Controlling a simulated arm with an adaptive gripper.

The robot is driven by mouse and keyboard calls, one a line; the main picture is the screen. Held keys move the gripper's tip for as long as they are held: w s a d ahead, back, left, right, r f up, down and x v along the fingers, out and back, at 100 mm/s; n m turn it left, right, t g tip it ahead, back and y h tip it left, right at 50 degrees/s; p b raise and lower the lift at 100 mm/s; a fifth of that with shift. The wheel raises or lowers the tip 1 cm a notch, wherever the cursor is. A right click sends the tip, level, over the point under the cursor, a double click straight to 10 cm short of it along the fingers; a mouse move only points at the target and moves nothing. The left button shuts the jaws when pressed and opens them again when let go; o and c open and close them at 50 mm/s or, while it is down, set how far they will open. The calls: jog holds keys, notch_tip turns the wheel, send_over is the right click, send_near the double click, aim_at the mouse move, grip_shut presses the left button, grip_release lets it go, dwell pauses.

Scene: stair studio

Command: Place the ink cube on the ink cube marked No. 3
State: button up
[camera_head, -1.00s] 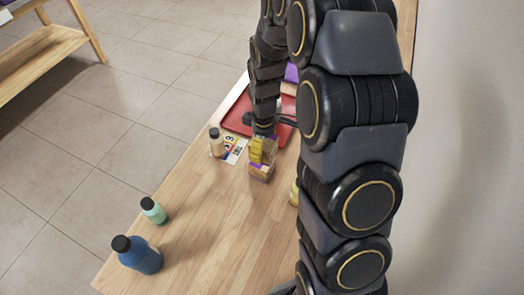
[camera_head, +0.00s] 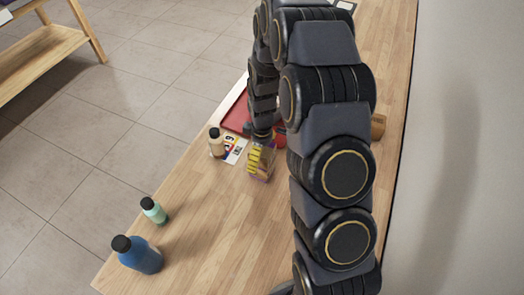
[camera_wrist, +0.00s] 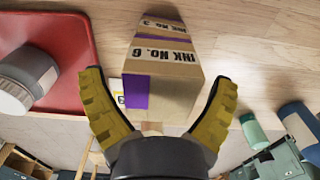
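In the wrist view a cardboard ink cube with purple tape, marked No. 6 (camera_wrist: 178,92), is between my yellow gripper fingers (camera_wrist: 160,80). Gaps show beside it, and the fingers are spread open. Beyond it, on the table side, is the ink cube marked No. 3 (camera_wrist: 165,27). The No. 6 cube appears to sit on it, roughly in line; their contact is hard to see. In the head view my gripper (camera_head: 256,158) is around the cubes (camera_head: 267,164), which are partly hidden by the fingers.
A red tray (camera_head: 236,113) lies behind the cubes. A cream bottle (camera_head: 216,145) and a printed card (camera_head: 234,151) are close on the left. Green (camera_head: 154,211) and blue (camera_head: 143,257) bottles stand at the front left. The wooden table (camera_head: 215,225) is clear in front.

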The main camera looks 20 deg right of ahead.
jog(key=shift+r, duration=0.1)
notch_tip(320, 180, up, 12)
jog(key=shift+f, duration=0.1)
jog(key=s+a+r+m, duration=0.2)
jog(key=s+r+m, duration=0.1)
jog(key=s, duration=0.5)
jog(key=s+a+r+m+g, duration=0.1)
jog(key=s+r+m, duration=0.2)
jog(key=s, duration=0.6)
jog(key=s+a+r+m, duration=0.2)
jog(key=s+r, duration=0.3)
jog(key=s, duration=0.4)
jog(key=shift+a+m+g, duration=0.3)
jog(key=shift+m+g, duration=0.1)
jog(key=shift+m, duration=0.1)
jog(key=shift+c, duration=0.3)
jog(key=c, duration=0.5)
jog(key=shift+c, duration=0.2)
jog(key=shift+w, duration=0.15)
